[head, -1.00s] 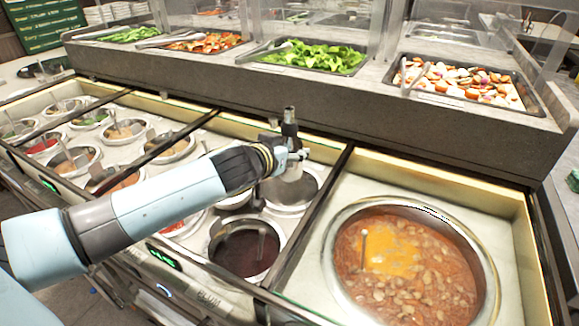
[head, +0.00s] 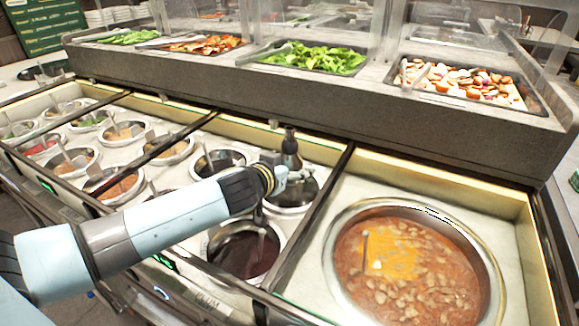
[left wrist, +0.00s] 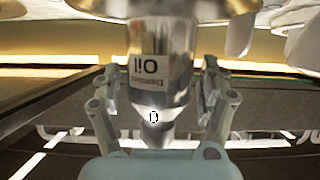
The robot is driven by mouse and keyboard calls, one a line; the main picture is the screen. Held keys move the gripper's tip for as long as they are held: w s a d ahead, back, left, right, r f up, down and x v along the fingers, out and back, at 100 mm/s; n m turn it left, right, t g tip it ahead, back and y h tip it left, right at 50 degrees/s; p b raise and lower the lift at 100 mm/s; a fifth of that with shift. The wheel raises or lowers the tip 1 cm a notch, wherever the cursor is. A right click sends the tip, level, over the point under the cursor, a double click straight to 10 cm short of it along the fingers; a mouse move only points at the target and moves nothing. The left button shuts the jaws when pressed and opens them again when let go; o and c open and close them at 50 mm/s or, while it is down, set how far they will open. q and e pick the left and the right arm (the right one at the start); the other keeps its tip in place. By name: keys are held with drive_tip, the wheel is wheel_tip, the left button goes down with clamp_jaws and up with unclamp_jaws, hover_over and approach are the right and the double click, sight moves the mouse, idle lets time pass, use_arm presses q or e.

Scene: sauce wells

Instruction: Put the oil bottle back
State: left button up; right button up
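The oil bottle (head: 290,160) is a steel bottle with a dark neck. In the head view it is upright at the well (head: 292,200) left of the soup pot, its lower part hidden by my left gripper (head: 282,180). In the left wrist view the bottle (left wrist: 162,75) appears upside down with its "Oil" label, between the fingers of my left gripper (left wrist: 162,90). A narrow gap shows on each side, so the fingers look open around it. I cannot see its base clearly. My right gripper is in neither view.
A large soup pot (head: 410,265) is on the right. A well of dark sauce (head: 240,255) is in front, and several sauce wells with ladles lie to the left. The raised stone shelf (head: 420,120) with salad trays and glass guards runs behind.

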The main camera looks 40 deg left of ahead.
use_arm(q)
drive_tip(key=v, duration=1.2)
drive_tip(key=shift+r, duration=0.15)
